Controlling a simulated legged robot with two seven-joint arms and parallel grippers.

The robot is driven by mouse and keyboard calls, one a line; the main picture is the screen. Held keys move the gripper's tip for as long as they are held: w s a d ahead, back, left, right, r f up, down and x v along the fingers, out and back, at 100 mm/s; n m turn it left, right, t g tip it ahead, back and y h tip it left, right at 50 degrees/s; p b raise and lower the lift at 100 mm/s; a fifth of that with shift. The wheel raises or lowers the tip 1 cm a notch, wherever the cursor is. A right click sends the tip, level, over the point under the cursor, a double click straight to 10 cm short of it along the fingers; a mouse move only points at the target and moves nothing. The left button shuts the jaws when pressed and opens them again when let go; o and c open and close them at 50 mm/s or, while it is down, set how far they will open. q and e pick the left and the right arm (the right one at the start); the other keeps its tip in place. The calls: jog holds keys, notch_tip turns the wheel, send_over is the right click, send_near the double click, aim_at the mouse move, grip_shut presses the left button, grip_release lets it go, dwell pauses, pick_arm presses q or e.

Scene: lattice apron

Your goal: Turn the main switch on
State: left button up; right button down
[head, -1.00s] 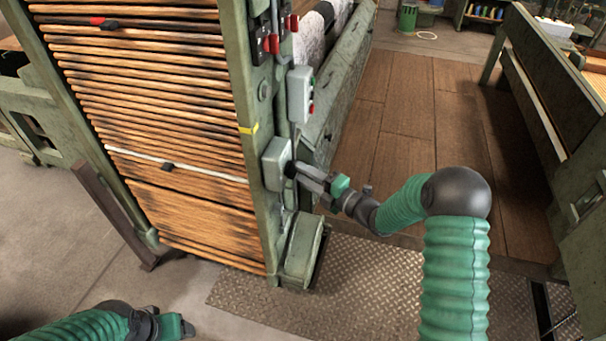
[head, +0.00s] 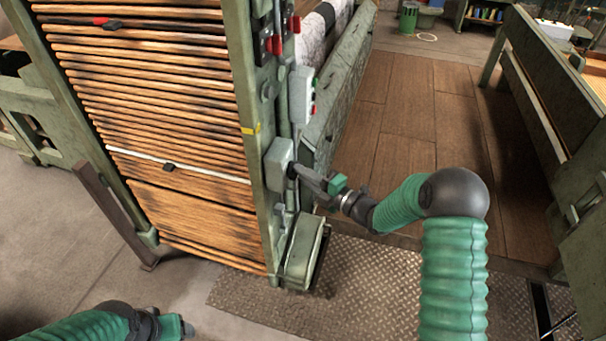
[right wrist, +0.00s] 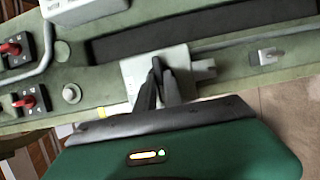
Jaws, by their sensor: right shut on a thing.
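The main switch is a grey box (head: 279,165) on the side of the green machine post, with a dark knob at its right face. My right gripper (head: 294,172) reaches it from the right and is shut on the knob, which its fingers mostly hide. In the right wrist view the dark fingers (right wrist: 158,72) close together in front of the pale switch box (right wrist: 130,70). The knob's own position is hidden there. My left gripper (head: 188,328) is at the lower left, far from the switch; its jaws are too unclear to read.
A grey button box (head: 301,95) with green and red buttons sits above the switch. Red-handled levers (head: 274,44) are higher on the post. A green box (head: 304,250) juts out below. The plank floor (head: 415,105) to the right is clear.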

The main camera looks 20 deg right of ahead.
jog(key=shift+w+d+r+m+g+y+p, duration=0.1)
jog(key=shift+m+g+y+p, duration=0.1)
jog(key=shift+m+g+p, duration=1.65)
jog(key=shift+w+d+r+m+g+y+p, duration=0.15)
jog(key=shift+m+g+p, duration=0.55)
jog(key=shift+m+p, duration=2.3)
jog(key=shift+d+f+m+g+y+p, duration=0.1)
jog(key=shift+m+g+y+p, duration=0.15)
jog(key=shift+m+g+p, duration=2)
jog(key=shift+n+t+p, duration=0.3)
jog(key=shift+t+p, duration=0.4)
jog(key=shift+t, duration=0.3)
jog(key=c, duration=1.6)
grip_release()
jog(key=shift+o, duration=0.7)
jog(key=shift+w+r, duration=0.15)
